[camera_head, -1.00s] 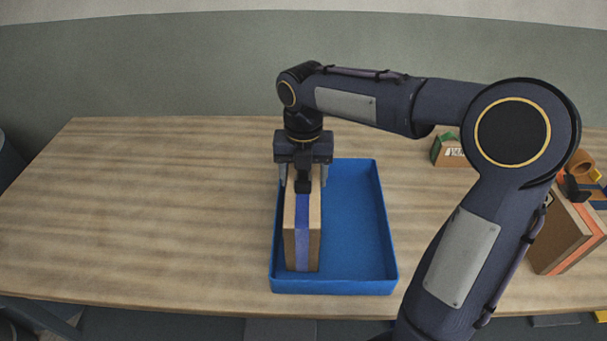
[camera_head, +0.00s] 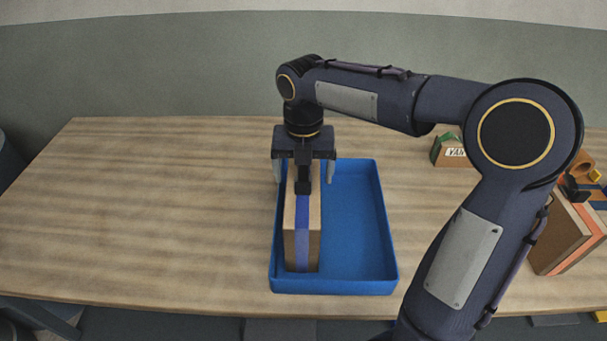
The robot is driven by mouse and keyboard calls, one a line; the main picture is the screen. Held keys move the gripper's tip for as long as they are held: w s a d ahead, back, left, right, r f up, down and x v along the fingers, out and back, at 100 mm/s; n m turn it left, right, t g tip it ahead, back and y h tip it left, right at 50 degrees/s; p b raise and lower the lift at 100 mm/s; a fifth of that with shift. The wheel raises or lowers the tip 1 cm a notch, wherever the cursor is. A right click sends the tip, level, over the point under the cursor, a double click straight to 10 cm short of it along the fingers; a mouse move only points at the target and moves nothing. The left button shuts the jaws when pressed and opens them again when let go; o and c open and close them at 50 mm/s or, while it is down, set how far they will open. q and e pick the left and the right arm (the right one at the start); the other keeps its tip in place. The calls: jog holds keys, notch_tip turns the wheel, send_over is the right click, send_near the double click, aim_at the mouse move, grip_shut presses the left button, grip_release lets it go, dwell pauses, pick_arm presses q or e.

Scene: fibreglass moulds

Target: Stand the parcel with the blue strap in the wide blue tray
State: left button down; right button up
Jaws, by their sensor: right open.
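The parcel with the blue strap (camera_head: 302,235) stands upright in the left part of the wide blue tray (camera_head: 365,285). It is a narrow brown box with the blue strap running along its top and down its near face. My right gripper (camera_head: 304,178) is over the far part of the parcel, pointing down. Its fingers are open, one on each side of the parcel, with a gap showing at each side. The gripper hides the parcel's far top end. My left gripper is not in view.
The right half of the tray is empty. A brown parcel with an orange strap (camera_head: 565,240) stands at the right, beside my arm, with small items behind it. A green and tan box (camera_head: 450,152) stands at the back right. The table's left side is clear.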

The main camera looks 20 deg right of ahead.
notch_tip(320, 180, up, 10)
jog(key=shift+p, duration=0.45)
jog(key=shift+r, duration=0.25)
jog(key=shift+s+r, duration=0.15)
jog(key=s+f+m+t+y, duration=0.2)
jog(key=s+f+m, duration=0.4)
jog(key=s+m, duration=0.4)
jog(key=s+f+m+t+y, duration=0.1)
jog(key=s+f+m+t, duration=0.2)
jog(key=m, duration=1.9)
jog(key=s+f, duration=0.3)
jog(key=s, duration=0.4)
jog(key=shift+s+a+m+t+y, duration=0.2)
jog(key=shift+a+m+t+y, duration=0.1)
jog(key=shift+a+y, duration=0.1)
